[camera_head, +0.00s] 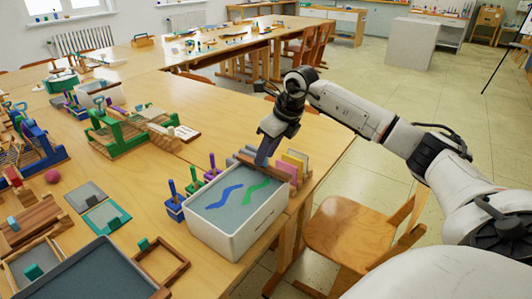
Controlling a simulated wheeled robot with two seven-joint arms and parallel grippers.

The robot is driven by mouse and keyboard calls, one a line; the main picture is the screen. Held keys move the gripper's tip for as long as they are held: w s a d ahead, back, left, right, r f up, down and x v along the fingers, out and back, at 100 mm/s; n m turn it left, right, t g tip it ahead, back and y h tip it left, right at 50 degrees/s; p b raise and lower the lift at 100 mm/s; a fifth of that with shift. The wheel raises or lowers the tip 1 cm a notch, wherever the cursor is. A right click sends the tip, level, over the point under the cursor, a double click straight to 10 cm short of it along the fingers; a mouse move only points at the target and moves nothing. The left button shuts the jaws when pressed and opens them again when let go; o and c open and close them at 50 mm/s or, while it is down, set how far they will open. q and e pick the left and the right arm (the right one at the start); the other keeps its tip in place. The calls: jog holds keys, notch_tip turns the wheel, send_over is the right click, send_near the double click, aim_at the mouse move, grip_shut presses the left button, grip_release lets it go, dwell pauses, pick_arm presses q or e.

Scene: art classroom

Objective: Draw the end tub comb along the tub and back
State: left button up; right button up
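The white tub (234,238) stands near the table's right edge, with a blue wavy line and a green wavy line on its grey surface. A brown wooden piece (246,160), perhaps the end comb, shows at the tub's far end, partly hidden. My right gripper (267,152) points down at that far end, by a dark purple upright piece. I cannot tell whether its fingers are closed on this piece. My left gripper is not in view.
Pink, yellow and grey plates (297,161) stand upright just right of the gripper. Blue, green and purple handled tools (174,205) stand left of the tub. A wooden frame (160,262) lies to the left. A wooden chair (350,232) stands at the right.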

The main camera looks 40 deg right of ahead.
jog(key=v, duration=1)
jog(key=shift+r, duration=0.15)
